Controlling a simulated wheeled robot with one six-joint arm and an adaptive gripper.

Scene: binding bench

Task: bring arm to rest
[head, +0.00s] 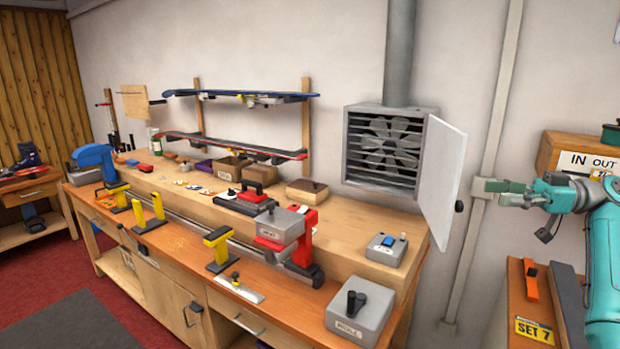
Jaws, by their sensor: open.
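My gripper (484,190) is at the right of the head view, at the end of my teal arm.
A fan box (383,147) has its white door (441,180) swung open, left of my gripper. The workbench (180,205) carries clamps, boxes and a grey machine. An IN/OUT cabinet (560,152) and a SET 7 board (533,328) are at the right.

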